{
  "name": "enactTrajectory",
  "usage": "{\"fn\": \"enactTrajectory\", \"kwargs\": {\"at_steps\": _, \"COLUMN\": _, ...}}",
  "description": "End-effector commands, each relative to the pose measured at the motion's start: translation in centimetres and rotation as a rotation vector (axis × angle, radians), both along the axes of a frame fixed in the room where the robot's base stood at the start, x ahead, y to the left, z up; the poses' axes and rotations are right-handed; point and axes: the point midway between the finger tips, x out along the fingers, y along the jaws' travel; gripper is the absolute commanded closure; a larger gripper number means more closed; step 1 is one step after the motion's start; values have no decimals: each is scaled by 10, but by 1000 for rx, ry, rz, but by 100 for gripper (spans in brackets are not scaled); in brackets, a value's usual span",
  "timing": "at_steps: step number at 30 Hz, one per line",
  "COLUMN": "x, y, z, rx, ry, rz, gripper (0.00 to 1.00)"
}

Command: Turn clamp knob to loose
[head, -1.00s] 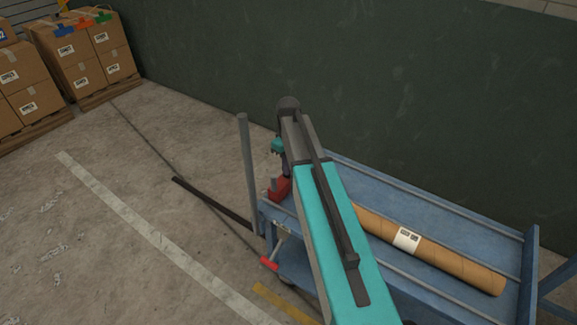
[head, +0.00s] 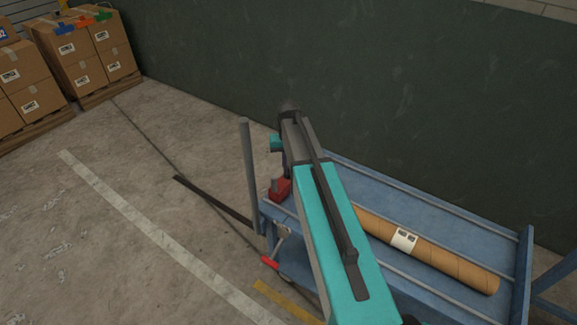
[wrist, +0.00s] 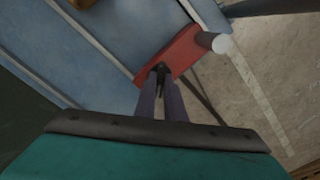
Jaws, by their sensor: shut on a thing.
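The red clamp (head: 281,190) sits at the left end of the blue cart, partly hidden behind my arm in the head view. In the wrist view the red clamp body (wrist: 181,52) lies just beyond my fingertips. A small dark knob (wrist: 160,69) shows at its near edge, between the fingertips. My gripper (wrist: 161,78) is shut on this knob, with a finger on either side. The fingers cover part of the knob, and I see no mark telling its setting. In the head view my arm hides most of the gripper.
The blue cart (head: 460,215) carries a labelled cardboard tube (head: 450,265). A grey post (head: 249,175) stands close left of the clamp. A red-ended handle (head: 270,263) juts out below. A dark green wall (head: 400,90) is behind. Boxes (head: 75,55) stand far left; floor between is mostly clear.

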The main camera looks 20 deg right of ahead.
Motion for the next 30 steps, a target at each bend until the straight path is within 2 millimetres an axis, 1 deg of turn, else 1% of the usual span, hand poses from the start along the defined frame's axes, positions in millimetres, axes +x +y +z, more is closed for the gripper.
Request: {"fn": "enactTrajectory", "kwargs": {"at_steps": 30, "x": 2, "y": 0, "z": 2, "rx": 1, "ry": -5, "rz": -943, "gripper": 100}}
